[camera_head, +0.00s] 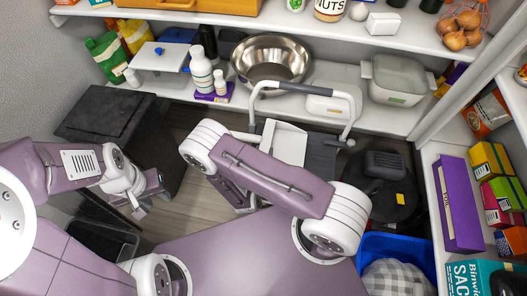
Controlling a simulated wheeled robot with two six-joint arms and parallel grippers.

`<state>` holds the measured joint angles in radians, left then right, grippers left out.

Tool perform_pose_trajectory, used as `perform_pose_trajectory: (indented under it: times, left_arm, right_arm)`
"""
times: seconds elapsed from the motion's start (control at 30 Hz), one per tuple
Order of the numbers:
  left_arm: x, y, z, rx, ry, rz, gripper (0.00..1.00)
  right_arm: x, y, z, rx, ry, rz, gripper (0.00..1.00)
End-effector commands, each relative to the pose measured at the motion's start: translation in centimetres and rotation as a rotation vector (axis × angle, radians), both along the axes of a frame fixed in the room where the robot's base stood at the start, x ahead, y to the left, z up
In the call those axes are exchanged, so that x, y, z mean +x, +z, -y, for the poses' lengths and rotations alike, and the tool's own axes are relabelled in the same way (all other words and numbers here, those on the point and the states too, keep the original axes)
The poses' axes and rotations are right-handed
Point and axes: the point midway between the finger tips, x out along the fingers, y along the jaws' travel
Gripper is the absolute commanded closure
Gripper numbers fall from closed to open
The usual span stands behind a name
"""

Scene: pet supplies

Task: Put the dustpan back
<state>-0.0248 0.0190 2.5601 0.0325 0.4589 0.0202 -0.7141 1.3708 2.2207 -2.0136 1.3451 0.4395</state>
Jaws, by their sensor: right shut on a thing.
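What looks like the dustpan (286,141) is a pale, shallow pan in the middle of the view, in front of the low shelf. My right arm crosses over its near part. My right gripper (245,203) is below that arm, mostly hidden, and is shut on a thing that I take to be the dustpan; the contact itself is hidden. My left gripper (150,203) is at the left, beside the dark cabinet, with its fingers apart and nothing seen between them.
A grey tubular handle frame (351,103) rises behind the dustpan. A steel bowl (271,60) and white bottles (201,72) stand on the shelf (400,120). A dark cabinet (115,115) is left. A black round item (385,195) and blue bin (405,243) are right.

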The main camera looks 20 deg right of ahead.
Motion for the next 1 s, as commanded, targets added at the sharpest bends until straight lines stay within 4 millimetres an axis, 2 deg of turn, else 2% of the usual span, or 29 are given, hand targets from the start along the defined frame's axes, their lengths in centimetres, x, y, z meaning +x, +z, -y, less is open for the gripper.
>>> perform_pose_trajectory:
  times: [0.07, 0.43, 1.0]
  left_arm:
    - [0.0, -0.8, 0.0, 0.0, 0.0, 0.0, 0.64]
    - [0.0, -0.6, 0.0, 0.0, 0.0, 0.0, 0.64]
    - [0.0, -1.5, 0.0, 0.0, 0.0, 0.0, 0.64]
  right_arm:
    - [0.0, -0.8, 0.0, -0.001, 0.0, 0.001, 1.0]
    - [0.0, -0.7, 0.0, -0.001, 0.0, 0.001, 1.0]
    - [0.0, -1.8, 0.0, 0.0, 0.0, 0.001, 1.0]
